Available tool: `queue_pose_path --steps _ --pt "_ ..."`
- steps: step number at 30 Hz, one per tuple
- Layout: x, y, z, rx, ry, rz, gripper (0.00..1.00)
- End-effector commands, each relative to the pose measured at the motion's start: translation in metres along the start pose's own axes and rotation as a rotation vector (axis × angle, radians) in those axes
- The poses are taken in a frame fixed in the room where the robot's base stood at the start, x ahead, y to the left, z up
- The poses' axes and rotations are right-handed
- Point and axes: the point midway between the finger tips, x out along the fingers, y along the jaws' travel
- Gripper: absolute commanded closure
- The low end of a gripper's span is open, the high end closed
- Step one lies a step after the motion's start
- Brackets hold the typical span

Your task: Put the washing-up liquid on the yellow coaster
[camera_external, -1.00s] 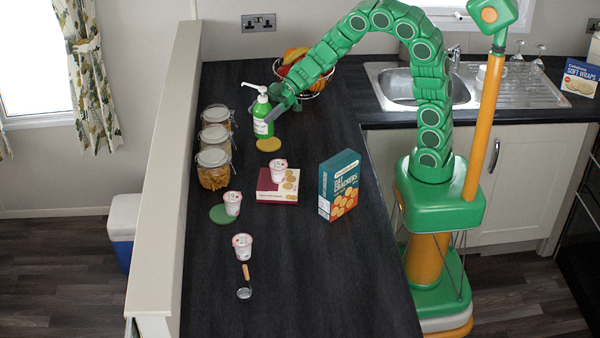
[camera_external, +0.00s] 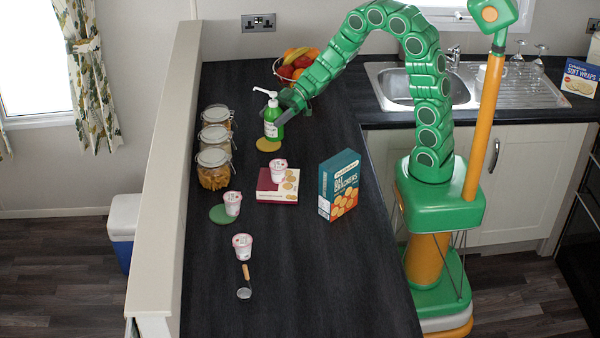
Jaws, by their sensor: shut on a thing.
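The washing-up liquid (camera_external: 271,128) is a green bottle with a white label and a white pump top, and it is upright. My gripper (camera_external: 281,112) is shut on it from the right, around its upper body. The yellow coaster (camera_external: 268,147) lies flat on the dark worktop. The bottle's base shows at the coaster's far edge in the picture. I cannot tell whether the base touches the coaster or hangs above it. The gripper's fingers are partly hidden against the bottle.
Several glass jars (camera_external: 214,170) stand to the left. A fruit bowl (camera_external: 296,70) is behind the gripper. A biscuit box (camera_external: 270,188) with a yoghurt pot (camera_external: 279,171) on it and an oat crackers box (camera_external: 339,186) stand in front. A green coaster (camera_external: 219,215) holds another pot (camera_external: 232,204).

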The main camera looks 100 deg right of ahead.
Motion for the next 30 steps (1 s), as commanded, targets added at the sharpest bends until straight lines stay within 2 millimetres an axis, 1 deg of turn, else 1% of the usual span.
queue_pose_path --steps 2,9,12,26,27,29,30 --pt "0.002 0.0 0.003 0.0 0.001 0.0 0.73" --pt "0.011 0.0 0.024 0.002 0.002 -0.001 0.73" --pt "0.013 0.0 0.03 0.001 0.003 0.0 0.73" --pt "0.015 0.0 0.035 -0.002 0.001 0.0 0.73" --pt "0.015 0.0 0.035 -0.002 0.001 0.0 0.23" --pt "0.015 0.0 0.035 -0.002 0.001 0.0 0.14" --pt "0.015 0.0 0.035 -0.002 0.001 0.0 0.08"
